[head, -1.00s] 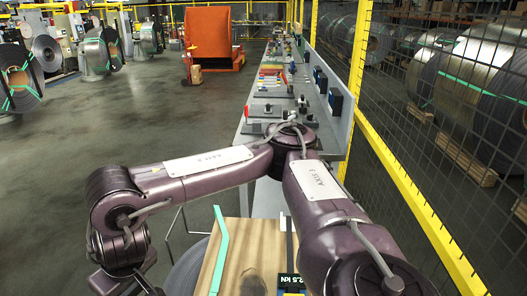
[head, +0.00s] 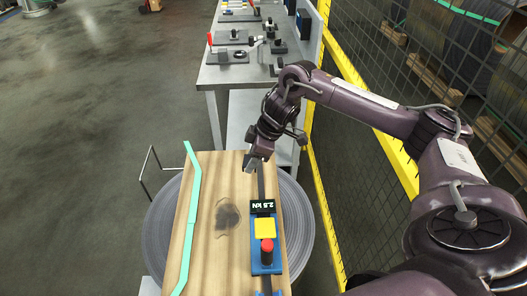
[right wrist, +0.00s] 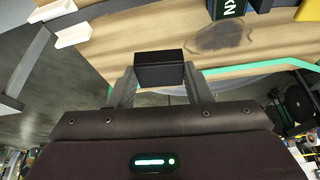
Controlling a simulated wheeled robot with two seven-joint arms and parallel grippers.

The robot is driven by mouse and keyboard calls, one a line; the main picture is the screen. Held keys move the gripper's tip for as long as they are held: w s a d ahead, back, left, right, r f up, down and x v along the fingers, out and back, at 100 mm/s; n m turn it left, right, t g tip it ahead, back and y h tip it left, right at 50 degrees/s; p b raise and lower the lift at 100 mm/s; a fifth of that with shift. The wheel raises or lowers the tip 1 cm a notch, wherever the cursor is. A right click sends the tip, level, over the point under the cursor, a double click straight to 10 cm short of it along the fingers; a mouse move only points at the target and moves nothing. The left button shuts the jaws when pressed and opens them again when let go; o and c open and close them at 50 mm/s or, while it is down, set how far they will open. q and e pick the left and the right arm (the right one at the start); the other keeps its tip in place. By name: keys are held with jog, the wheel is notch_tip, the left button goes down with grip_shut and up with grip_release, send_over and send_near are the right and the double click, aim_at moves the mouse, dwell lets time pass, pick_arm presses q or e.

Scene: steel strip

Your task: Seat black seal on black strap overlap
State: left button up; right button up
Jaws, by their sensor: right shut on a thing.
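My right gripper (head: 253,165) is low over the far end of the wooden board, beside the black strap (head: 261,182). In the right wrist view its two fingers are shut on the black seal (right wrist: 160,70), a small dark block between the fingertips. The strap runs lengthwise along the board's right side to a blue tool. The overlap itself cannot be made out. In the right wrist view the seal appears apart from the board surface. My left gripper is not in view.
The blue tool (head: 257,258) has a yellow block, a red knob and a display reading 2.5 kN. A green strap (head: 192,215) lies along the board (head: 215,250), which sits on a grey coil (head: 160,225). A grey bench (head: 225,73) and yellow-framed fence (head: 322,200) stand beyond.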

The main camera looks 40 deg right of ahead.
jog(key=d+n, duration=0.1)
jog(key=d+f, duration=0.1)
jog(key=d, duration=0.1)
jog(key=shift+d+f+n+g, duration=0.15)
jog(key=shift+n+g, duration=0.15)
jog(key=shift+n, duration=0.1)
jog(key=shift+s+f+b, duration=0.1)
jog(key=shift+f+b, duration=0.8)
jog(key=shift+f, duration=2.05)
jog(key=shift+p, duration=0.35)
jog(key=shift+f, duration=0.3)
